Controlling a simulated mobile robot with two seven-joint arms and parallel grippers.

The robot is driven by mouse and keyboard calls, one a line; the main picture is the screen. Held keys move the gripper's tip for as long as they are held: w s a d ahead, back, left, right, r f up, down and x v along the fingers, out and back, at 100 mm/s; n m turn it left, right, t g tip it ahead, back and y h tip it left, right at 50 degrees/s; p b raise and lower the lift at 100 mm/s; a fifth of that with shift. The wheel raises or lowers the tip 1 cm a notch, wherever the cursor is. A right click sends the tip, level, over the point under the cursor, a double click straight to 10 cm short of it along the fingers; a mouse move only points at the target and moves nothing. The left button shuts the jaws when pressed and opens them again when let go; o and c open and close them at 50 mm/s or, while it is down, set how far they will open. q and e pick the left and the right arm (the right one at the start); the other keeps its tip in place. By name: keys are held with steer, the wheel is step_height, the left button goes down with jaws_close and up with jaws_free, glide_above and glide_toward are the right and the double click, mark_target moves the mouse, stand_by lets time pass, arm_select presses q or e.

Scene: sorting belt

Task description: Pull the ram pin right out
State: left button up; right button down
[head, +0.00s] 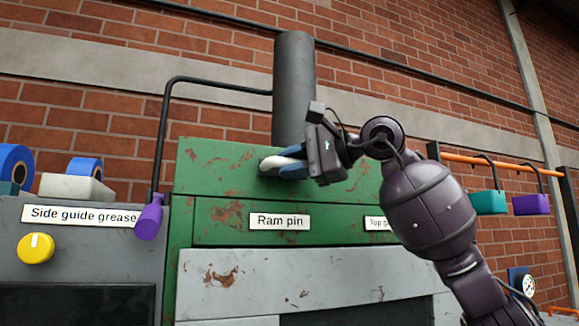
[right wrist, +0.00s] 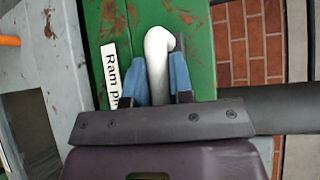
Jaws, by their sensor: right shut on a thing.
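The ram pin (right wrist: 158,55) is a white rod with a bent end, in front of the green machine housing (head: 225,160). My right gripper (right wrist: 158,78) is shut on it, with one blue finger on each side of the rod. In the head view my right gripper (head: 284,163) is at the green face, above the "Ram pin" label (head: 279,223). The fingers hide most of the pin there, and I cannot tell how deep it sits in the housing. My left gripper is not in view.
A grey vertical cylinder (head: 294,85) rises behind the housing. A purple handle (head: 149,218) hangs on a bent black pipe at left, near a yellow knob (head: 36,248). An orange rail (head: 500,162) carries teal (head: 488,202) and purple (head: 531,204) blocks at right.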

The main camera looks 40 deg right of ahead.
steer(key=s, duration=0.2)
steer(key=s+a+b, duration=0.1)
steer(key=s, duration=0.2)
steer(key=shift+a+f, duration=0.1)
steer(key=shift+a, duration=0.1)
steer(key=c, duration=1.4)
jaws_free()
steer(key=shift+s, duration=0.1)
steer(key=shift+c, duration=0.2)
steer(key=o, duration=0.4)
steer(key=shift+s, duration=0.25)
steer(key=shift+w, duration=0.1)
steer(key=b+v, duration=0.2)
steer(key=v, duration=0.9)
steer(key=shift+w, duration=0.1)
